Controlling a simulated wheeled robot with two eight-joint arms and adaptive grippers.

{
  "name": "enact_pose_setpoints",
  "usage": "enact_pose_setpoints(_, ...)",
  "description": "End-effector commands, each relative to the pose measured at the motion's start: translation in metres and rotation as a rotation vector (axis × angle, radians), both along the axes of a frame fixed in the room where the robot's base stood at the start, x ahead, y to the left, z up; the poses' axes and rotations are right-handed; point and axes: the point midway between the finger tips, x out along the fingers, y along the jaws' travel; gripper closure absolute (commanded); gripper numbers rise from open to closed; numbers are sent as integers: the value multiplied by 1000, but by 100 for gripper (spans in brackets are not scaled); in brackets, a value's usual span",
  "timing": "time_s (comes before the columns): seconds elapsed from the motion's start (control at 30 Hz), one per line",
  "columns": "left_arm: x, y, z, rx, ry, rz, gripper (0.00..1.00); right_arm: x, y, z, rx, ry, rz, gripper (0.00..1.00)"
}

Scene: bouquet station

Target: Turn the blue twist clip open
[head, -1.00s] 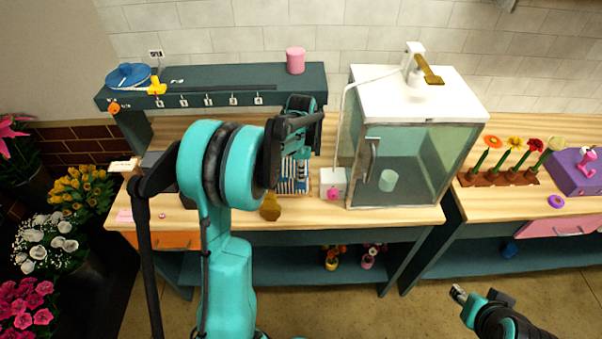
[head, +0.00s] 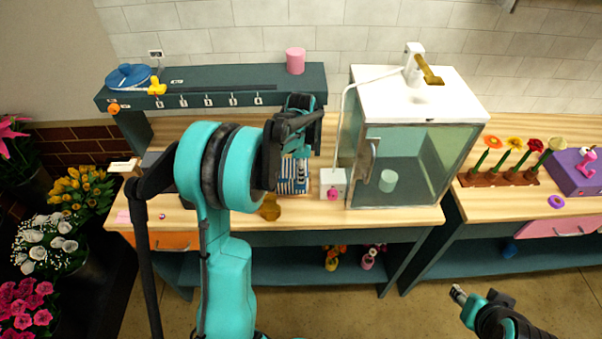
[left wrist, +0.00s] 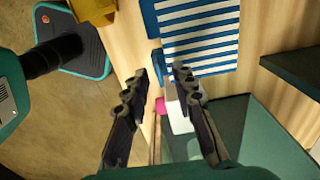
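I cannot make out the blue twist clip for certain. A blue-and-white striped piece (head: 294,178) lies on the bench, partly behind my left arm in the head view. In the left wrist view the striped piece (left wrist: 200,35) is beyond the fingertips, with a plain blue part (left wrist: 149,18) along its left edge. My left gripper (left wrist: 162,76) is open, with nothing between its fingers. It hangs over the bench near the striped piece's edge. My right gripper (head: 458,293) is low at the right, away from the bench; its opening is unclear.
A glass cabinet (head: 413,165) stands right of my left gripper, with a white box (head: 333,181) with a pink knob beside it. An amber vase (head: 270,207) is at the bench's front edge. A dark raised shelf (head: 210,85) runs along the back.

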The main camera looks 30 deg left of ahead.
Motion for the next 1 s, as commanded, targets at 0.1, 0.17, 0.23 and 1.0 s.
enact_pose_setpoints(0.1, 0, 0, 20, 0, 0, 0, 74, 0, 0, 0, 0, 0, 0, 60)
enact_pose_setpoints(0.17, 0, 0, 33, 0, 0, 0, 74, 0, 0, 0, 0, 0, 0, 60)
enact_pose_setpoints(0.23, 0, 0, 49, 0, 0, 0, 74, 0, 0, 0, 0, 0, 0, 60)
enact_pose_setpoints(1.0, 0, 0, 113, 0, 0, 0, 74, 0, 0, 0, 0, 0, 0, 60)
